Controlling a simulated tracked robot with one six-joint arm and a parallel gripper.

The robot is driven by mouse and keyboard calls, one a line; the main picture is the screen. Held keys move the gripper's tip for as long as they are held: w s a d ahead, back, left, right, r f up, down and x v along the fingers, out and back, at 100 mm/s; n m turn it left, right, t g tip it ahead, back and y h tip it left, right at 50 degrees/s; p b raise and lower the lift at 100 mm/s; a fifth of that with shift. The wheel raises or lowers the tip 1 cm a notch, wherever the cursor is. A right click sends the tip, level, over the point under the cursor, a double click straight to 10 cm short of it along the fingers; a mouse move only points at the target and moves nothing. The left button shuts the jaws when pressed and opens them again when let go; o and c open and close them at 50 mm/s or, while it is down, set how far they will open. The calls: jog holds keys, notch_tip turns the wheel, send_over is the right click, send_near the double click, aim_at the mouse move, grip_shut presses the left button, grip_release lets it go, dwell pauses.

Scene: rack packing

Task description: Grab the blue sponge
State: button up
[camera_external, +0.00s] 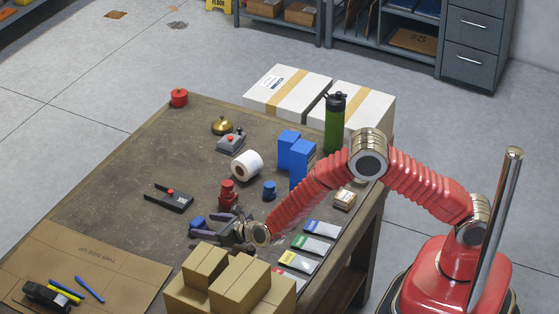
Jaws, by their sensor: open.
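A small blue block (196,223), which looks like the blue sponge, lies on the brown table (130,160), left of the arm's end. My gripper (203,226) is open and low over the table, its dark fingers pointing left toward this block. The block is at the fingertips and partly hidden by them. I cannot tell whether the fingers touch it. Two taller blue boxes (301,165) stand farther back near the right edge. A small blue knobbed piece (269,191) stands between them and my gripper.
A red piece (228,193) stands just behind my gripper. Stacked cardboard boxes (239,287) stand close in front. A white roll (247,165), a green bottle (335,125) and a black tool (168,197) are farther off. Coloured cards (310,246) lie right. The table's left-middle is mostly clear.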

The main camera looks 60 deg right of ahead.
aim_at(201, 223)
jog(key=shift+x, duration=2.1)
jog(key=shift+d+r, duration=0.1)
jog(key=shift+r, duration=0.05)
jog(key=shift+c, duration=0.3)
jog(key=c, duration=0.9)
